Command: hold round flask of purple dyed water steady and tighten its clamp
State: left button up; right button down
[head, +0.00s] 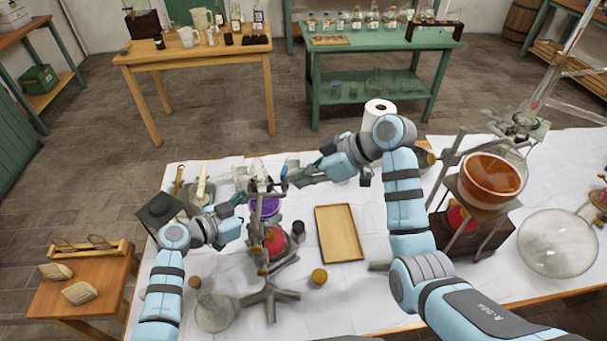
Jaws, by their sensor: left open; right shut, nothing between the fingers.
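The round flask of purple dyed water (266,205) hangs on a stand at the middle left of the white-covered table, above a red object (275,240). Its clamp (264,186) is around the neck region, small and partly hidden. My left gripper (241,204) is open just left of the flask; I cannot tell whether it touches the glass. My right gripper (290,180) is shut with nothing in it, at the right side of the clamp. Whether it touches the clamp is too small to tell.
A wooden tray (339,233) lies right of the stand. A clear flask (214,312) stands in front, near a dark stand foot (270,297). An orange-filled vessel (490,178) and a large glass globe (556,243) stand at the right. A paper roll (378,108) is at the back.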

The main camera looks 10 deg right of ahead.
jog(key=shift+s+a+r+m+t+h, duration=0.1)
jog(key=shift+s+a+m+t+h, duration=0.2)
jog(key=shift+m+t, duration=0.4)
jog(key=shift+s+a+r+m+t+h, duration=0.15)
jog(key=shift+m+t+h, duration=0.3)
jog(key=shift+m, duration=0.45)
pick_arm(q)
jog(key=shift+a, duration=0.1)
pick_arm(e)
jog(key=shift+s+a+f, duration=0.1)
jog(key=shift+s+a, duration=0.1)
jog(key=shift+a, duration=0.3)
jog(key=shift+s+a+f, duration=0.1)
jog(key=shift+s+a, duration=0.1)
jog(key=shift+a, duration=0.3)
jog(key=shift+a, duration=0.15)
jog(key=shift+w, duration=0.1)
